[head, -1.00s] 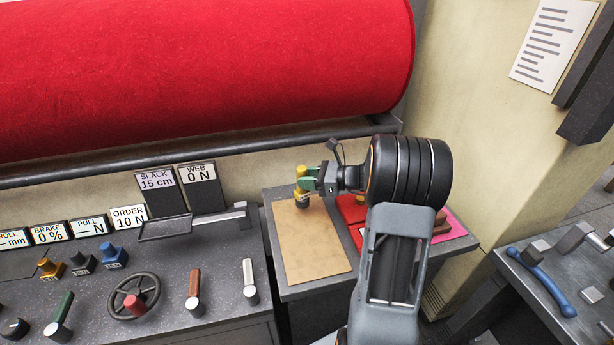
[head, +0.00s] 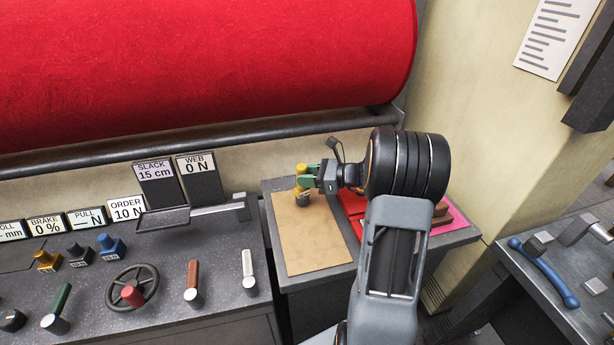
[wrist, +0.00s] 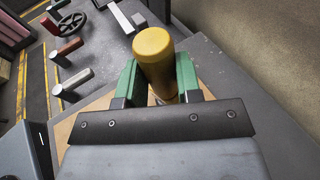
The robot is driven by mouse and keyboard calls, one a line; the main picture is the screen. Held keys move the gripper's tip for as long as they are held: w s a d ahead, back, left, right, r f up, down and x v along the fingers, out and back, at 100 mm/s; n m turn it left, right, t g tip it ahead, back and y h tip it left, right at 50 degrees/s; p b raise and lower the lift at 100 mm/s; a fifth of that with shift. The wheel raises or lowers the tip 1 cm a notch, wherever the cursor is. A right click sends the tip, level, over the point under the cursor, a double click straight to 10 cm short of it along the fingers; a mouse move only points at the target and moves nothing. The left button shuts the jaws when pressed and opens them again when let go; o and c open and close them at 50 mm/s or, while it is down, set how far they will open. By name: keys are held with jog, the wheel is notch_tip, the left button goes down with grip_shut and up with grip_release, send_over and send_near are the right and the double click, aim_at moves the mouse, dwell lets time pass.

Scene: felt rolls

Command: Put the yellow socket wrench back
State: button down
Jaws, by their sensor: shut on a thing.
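The yellow socket wrench (head: 302,183) stands upright at the far end of a tan board (head: 312,240) on a small grey side table. Its yellow top also shows in the wrist view (wrist: 156,55). My gripper (head: 308,183) reaches it from the right, and its green fingers are shut on it, one on each side in the wrist view (wrist: 158,85). The wrench's grey lower end shows below the fingers. I cannot tell whether it touches the board.
Red and pink sheets (head: 459,222) lie on the side table's right part, partly behind my arm. A control console with a handwheel (head: 132,295) and levers stands at left. A bench with a blue-handled tool (head: 545,273) is at right. A large red felt roll (head: 200,70) hangs behind.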

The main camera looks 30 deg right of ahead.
jog(key=shift+f, duration=0.45)
jog(key=c, duration=0.7)
grip_release()
jog(key=b+v, duration=0.1)
jog(key=v, duration=1.2)
jog(key=shift+s+d, duration=0.25)
jog(key=shift+d, duration=0.05)
